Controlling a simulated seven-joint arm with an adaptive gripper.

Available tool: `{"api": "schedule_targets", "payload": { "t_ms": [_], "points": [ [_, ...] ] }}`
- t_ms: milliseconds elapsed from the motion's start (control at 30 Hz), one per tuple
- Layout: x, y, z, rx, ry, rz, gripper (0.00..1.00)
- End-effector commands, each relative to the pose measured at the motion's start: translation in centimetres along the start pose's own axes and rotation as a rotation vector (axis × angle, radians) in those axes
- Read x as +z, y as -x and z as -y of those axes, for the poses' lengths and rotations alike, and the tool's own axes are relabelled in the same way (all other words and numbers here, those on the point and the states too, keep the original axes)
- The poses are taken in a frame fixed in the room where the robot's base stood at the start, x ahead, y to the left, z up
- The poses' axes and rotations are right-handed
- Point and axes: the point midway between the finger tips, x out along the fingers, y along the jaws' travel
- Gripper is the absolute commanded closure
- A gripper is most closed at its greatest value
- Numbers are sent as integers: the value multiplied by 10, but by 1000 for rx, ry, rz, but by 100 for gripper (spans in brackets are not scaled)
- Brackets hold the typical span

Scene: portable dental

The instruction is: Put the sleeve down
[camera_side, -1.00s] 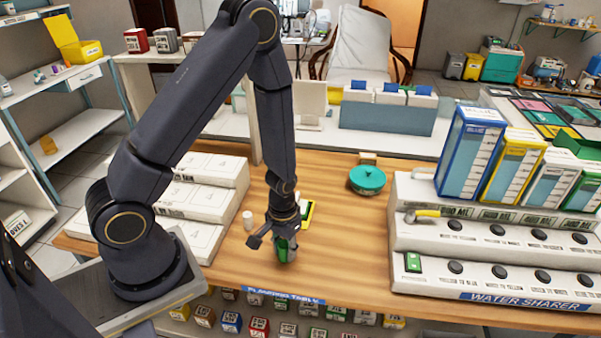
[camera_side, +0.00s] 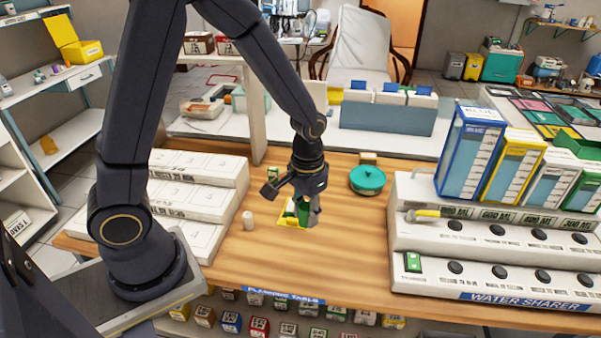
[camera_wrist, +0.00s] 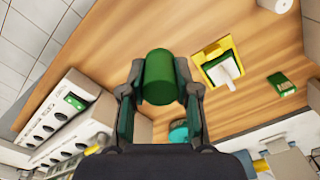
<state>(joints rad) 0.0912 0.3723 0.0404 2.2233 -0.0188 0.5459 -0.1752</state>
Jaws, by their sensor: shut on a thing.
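My gripper (camera_side: 303,212) is shut on a green cylinder, the sleeve (camera_wrist: 159,77), which sits between its two fingers in the wrist view. In the side view the sleeve (camera_side: 304,208) is partly hidden by the fingers. It appears held above the wooden table; the exact gap cannot be told. A yellow-edged tray (camera_side: 285,221) lies behind the gripper in the side view, partly covered by it. In the wrist view the yellow tray (camera_wrist: 229,41) lies right of the sleeve and holds a green and white item (camera_wrist: 225,70).
A small white cylinder (camera_side: 248,220) stands left of the gripper. A small green box (camera_side: 273,173) and a teal lidded pot (camera_side: 367,181) stand farther back. White boxes (camera_side: 200,203) are at left, the water sharer (camera_side: 490,245) at right. The table's front middle is clear.

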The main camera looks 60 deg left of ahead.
Motion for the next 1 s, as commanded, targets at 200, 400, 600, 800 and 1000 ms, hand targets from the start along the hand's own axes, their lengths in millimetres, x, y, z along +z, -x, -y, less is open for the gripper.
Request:
{"api": "schedule_targets", "payload": {
  "t_ms": [200, 400, 600, 800, 1000],
  "points": [
    [-38, -13, -12, -2, -26, 4, 79],
    [-93, -38, -22, -1, -25, 2, 79],
    [-123, -76, -28, -1, -24, 3, 79],
    [-136, -91, -30, -1, -24, 2, 79],
    [-140, -113, -31, -2, -24, 5, 79]
  ]
}}
